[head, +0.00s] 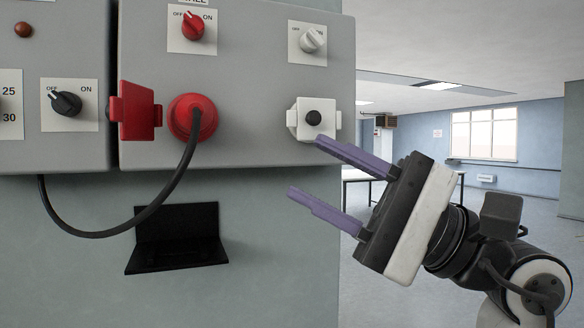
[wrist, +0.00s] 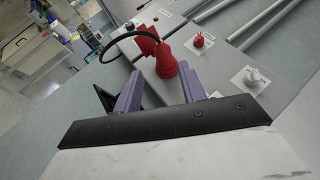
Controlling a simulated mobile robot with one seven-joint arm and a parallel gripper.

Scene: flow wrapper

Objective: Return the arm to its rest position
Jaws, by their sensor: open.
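My gripper (head: 308,168) is at the right in the head view, tilted, with its two purple fingers apart and nothing between them. Its upper fingertip is near the white socket (head: 309,119) on the grey panel; I cannot tell whether they touch. In the wrist view the fingers of my gripper (wrist: 162,88) point toward the panel. A red plug (head: 192,119) with a black cable sits at the red socket, whose red cover (head: 136,112) stands open to the left. The plug also shows in the wrist view (wrist: 165,62), beyond the fingers.
The grey panel (head: 250,70) carries a red switch (head: 193,26), a white switch (head: 312,40) and a black switch (head: 65,103). A black bracket (head: 176,238) juts from the wall below. A table (head: 356,175) stands far behind. Open floor lies to the right.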

